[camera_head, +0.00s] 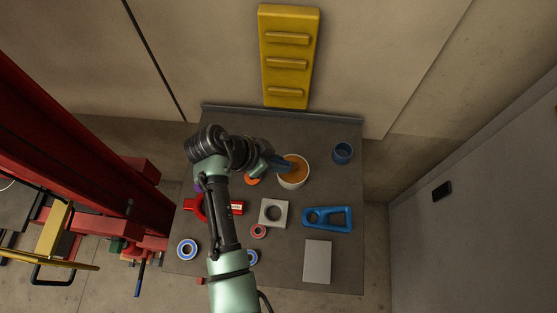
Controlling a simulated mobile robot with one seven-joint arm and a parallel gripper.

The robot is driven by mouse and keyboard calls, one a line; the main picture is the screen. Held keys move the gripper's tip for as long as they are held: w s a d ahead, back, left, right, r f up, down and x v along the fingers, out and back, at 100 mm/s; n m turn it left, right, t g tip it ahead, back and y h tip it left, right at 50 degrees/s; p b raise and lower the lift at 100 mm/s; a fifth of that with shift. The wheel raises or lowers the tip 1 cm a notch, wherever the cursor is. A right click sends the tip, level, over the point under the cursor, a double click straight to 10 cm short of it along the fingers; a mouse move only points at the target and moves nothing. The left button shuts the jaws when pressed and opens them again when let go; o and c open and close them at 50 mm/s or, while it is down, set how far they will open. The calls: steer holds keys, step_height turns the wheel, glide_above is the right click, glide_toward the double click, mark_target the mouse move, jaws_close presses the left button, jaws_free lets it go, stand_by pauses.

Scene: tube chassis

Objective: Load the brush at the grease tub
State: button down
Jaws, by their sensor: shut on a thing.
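The grease tub (283,183) is a pale round tub with orange-brown grease inside, at the back middle of the table. My gripper (269,163) is just left of the tub, reaching in from the left. It is shut on a slim blue piece (282,164), which looks like part of the brush and reaches over the tub's left rim. Its bristles cannot be made out, and I cannot tell whether they touch the grease. My arm hides part of the table left of the tub.
In front are a grey block with a hole (266,219), a blue bracket (338,218), a grey plate (317,261) and several ring bearings. A red part (195,207) lies left of my arm. A yellow rack (289,50) hangs behind.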

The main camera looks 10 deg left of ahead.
mark_target(278, 160)
stand_by(0.3)
step_height(278, 160, up, 7)
steer(key=p, duration=0.6)
steer(key=shift+f, duration=0.1)
stand_by(0.8)
